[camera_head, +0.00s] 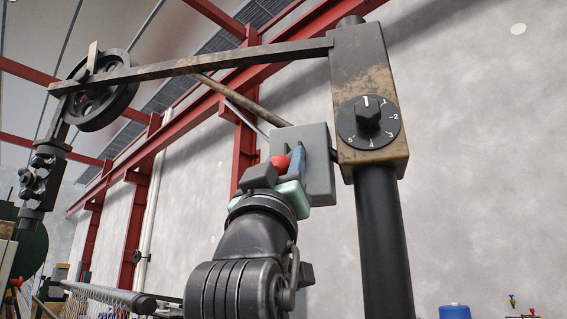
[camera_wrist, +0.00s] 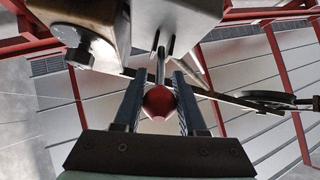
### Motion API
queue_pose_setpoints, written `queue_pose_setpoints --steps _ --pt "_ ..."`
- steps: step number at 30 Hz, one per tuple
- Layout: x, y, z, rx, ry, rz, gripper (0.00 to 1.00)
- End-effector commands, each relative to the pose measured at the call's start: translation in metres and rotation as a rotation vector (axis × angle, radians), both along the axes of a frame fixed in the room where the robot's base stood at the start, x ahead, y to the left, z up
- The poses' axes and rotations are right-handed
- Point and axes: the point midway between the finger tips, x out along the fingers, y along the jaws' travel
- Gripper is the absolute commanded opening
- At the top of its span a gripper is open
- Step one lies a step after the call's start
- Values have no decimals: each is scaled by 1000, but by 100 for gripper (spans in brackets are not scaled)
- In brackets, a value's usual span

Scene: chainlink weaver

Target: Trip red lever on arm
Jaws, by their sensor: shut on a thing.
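The red lever knob (camera_head: 280,162) is on a grey box (camera_head: 318,150) fixed beside the dark post of the machine arm. In the wrist view the red ball (camera_wrist: 159,102) sits on a thin metal rod that runs up to the grey box. My gripper (camera_wrist: 159,98) has one finger on each side of the ball and is shut on it. In the head view my gripper (camera_head: 282,168) reaches up from below to the box's front left, and its fingers partly hide the knob.
A black numbered dial (camera_head: 368,122) is on the worn post head to the right. A long bar (camera_head: 200,65) runs left from it to a dark wheel (camera_head: 100,90). A thick black post (camera_head: 385,240) stands close right of my arm. A blue drum (camera_head: 454,312) is at the bottom right.

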Motion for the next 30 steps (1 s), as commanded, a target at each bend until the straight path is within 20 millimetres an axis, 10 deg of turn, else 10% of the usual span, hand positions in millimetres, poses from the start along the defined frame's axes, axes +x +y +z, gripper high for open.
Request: queue_pose_setpoints --steps 7,8,12,30 --pt "1 0 -2 0 3 -1 0" --pt "1 0 -2 0 3 -1 46" --pt "1 0 -1 0 3 -1 67" --pt "-28 8 -40 -1 1 0 67"
